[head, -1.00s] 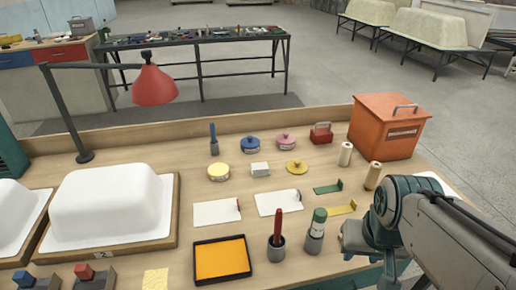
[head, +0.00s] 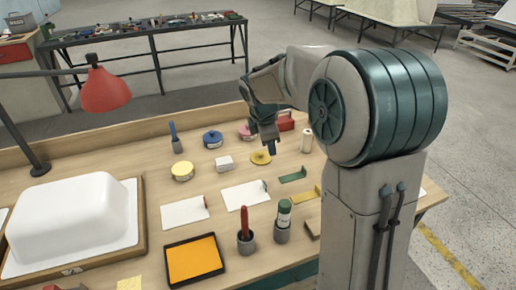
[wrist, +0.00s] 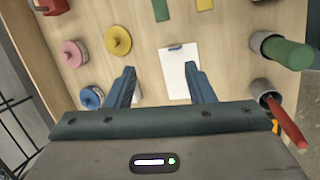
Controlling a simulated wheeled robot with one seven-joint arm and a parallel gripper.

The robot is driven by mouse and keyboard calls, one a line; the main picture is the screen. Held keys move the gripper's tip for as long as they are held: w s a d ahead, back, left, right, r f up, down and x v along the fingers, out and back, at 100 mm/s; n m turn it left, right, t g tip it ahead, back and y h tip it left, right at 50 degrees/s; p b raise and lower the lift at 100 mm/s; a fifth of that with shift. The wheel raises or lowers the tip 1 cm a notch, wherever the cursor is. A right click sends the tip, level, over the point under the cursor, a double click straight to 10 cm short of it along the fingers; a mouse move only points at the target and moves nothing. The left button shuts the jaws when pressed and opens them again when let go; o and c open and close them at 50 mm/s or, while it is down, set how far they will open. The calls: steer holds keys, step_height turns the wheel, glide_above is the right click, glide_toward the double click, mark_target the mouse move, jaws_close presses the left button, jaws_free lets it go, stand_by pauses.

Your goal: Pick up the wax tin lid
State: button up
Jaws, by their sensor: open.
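The wax tin lid appears to be the round yellow lid (head: 260,158) with a knob on top, lying flat on the wooden bench. It also shows at the upper left in the wrist view (wrist: 117,41). A yellow tin with a pale top (head: 182,171) stands to its left in the head view. My gripper (head: 271,146) is above the bench near the lid in the head view. In the wrist view, my gripper (wrist: 160,82) is open and empty, its fingers apart. The lid lies beyond the left finger, not between the fingers.
A pink tin (wrist: 73,52) and a blue tin (wrist: 90,98) stand near the lid. A white card (wrist: 174,72) lies beyond the fingers. A green-capped bottle (head: 284,212) and a red-handled tool in a cup (head: 245,238) stand nearer. A red lamp (head: 105,90) overhangs the left side.

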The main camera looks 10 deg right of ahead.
mark_target(261, 153)
steer(key=w+a+f+n+p, duration=0.1)
steer(key=w+f+n, duration=0.3)
steer(key=w+n, duration=0.25)
steer(key=w+a+f+n+p, duration=0.1)
steer(key=w+f+n, duration=0.35)
steer(key=w, duration=0.35)
steer(key=x, duration=0.4)
steer(key=p+x, duration=0.1)
steer(key=x, duration=0.3)
steer(key=w+p+x, duration=0.1)
steer(key=x, duration=0.4)
steer(key=shift+w+d+r, duration=0.1)
steer(key=shift+d+r, duration=0.05)
steer(key=shift+d, duration=0.05)
jaws_close()
